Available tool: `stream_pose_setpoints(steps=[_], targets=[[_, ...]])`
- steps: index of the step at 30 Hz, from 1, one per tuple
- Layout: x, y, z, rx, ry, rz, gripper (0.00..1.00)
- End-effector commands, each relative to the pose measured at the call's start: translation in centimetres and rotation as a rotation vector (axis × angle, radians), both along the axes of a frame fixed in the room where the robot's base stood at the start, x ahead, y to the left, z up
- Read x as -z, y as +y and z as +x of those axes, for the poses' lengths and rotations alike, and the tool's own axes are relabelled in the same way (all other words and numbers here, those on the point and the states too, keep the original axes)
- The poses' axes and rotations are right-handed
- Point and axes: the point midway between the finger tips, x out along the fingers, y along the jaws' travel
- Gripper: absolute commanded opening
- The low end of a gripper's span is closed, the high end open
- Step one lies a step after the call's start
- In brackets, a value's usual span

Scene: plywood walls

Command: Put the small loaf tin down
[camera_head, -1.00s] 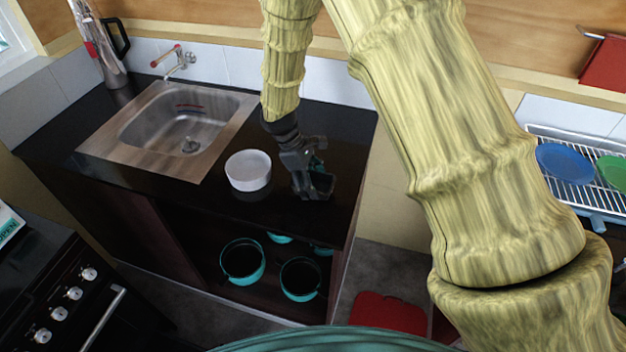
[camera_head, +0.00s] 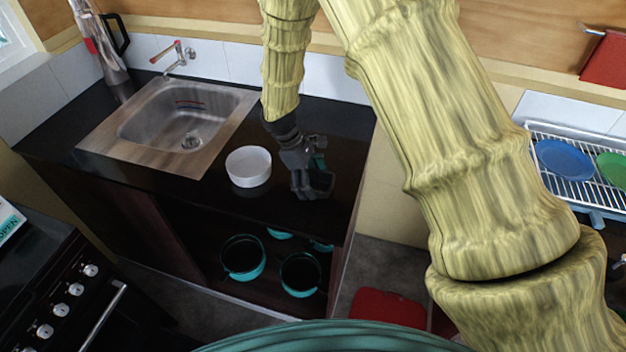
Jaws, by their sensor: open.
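My gripper (camera_head: 312,183) is open, low over the right part of the black counter (camera_head: 210,205), to the right of a white round bowl. A dark, boxy shape sits at the gripper's lower end. I cannot tell whether it is the small loaf tin or part of the fingers. No loaf tin shows clearly anywhere else. The gap between the gripper and the counter is too small to judge.
The white bowl (camera_head: 248,167) stands close to the gripper's left. A steel sink (camera_head: 185,118) lies further left. Teal pots (camera_head: 243,260) are on the shelf below. A dish rack (camera_head: 580,175) with plates is at right. Dark counter right of the gripper looks clear.

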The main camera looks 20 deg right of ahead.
Motion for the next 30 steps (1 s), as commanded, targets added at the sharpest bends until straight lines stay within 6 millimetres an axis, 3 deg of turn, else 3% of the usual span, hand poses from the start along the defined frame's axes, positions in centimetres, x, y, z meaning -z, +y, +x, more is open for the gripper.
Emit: stream_pose_setpoints(steps=[8,21,30], targets=[[-1.6,0.5,0.4,-0.001,-0.003,0.001,0.87],[-8.2,2.8,2.0,0.0,-0.004,0.001,0.87],[-11.0,3.7,2.6,0.0,-0.001,0.001,0.87]])
